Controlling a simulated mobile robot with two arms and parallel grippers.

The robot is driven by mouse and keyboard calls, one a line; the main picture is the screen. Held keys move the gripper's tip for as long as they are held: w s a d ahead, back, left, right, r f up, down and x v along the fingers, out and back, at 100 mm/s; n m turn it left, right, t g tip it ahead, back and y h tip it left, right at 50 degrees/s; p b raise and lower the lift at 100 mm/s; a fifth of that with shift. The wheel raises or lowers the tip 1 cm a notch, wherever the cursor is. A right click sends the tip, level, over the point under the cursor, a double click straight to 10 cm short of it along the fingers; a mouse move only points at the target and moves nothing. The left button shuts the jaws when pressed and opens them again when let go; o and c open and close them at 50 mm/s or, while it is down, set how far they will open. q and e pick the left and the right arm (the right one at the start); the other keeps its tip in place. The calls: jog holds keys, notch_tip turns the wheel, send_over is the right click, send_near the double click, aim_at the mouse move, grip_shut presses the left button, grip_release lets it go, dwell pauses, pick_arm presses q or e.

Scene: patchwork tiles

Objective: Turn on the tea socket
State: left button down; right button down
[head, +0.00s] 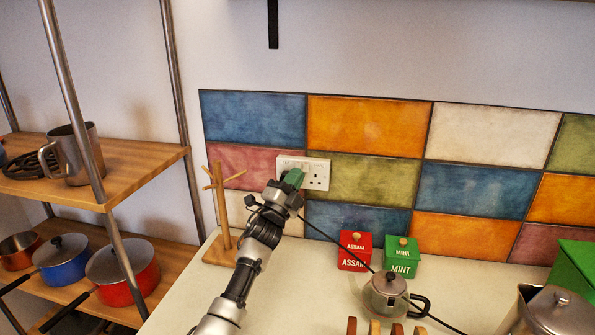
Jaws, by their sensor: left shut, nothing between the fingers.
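A white double wall socket (318,174) is mounted on the patchwork tiles above the counter. Its right half shows; its left half is largely behind my left gripper. My left gripper (293,178) is shut and empty, with its green-tipped fingers at the left half of the socket. I cannot tell whether the fingertips touch the plate or a switch. The switch positions are too small to read. My right gripper is not in view.
A wooden mug tree (222,205) stands left of my arm. Red Assam (355,250) and green Mint (401,257) boxes stand right of it on the counter (300,275). A shelf rack with pans (122,270) is at left. A metal pot (555,312) sits at lower right.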

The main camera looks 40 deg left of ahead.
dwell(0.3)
pick_arm(q)
jog(key=shift+w+a+b, duration=0.2)
jog(key=shift+w+b, duration=0.2)
jog(key=shift+w+a+b, duration=0.2)
jog(key=shift+w+b, duration=0.05)
jog(key=shift+b, duration=0.25)
dwell(0.7)
jog(key=shift+s, duration=0.1)
jog(key=shift+s+d+f, duration=0.1)
jog(key=shift+s+f, duration=0.05)
jog(key=shift+s, duration=0.35)
jog(key=shift+p, duration=0.3)
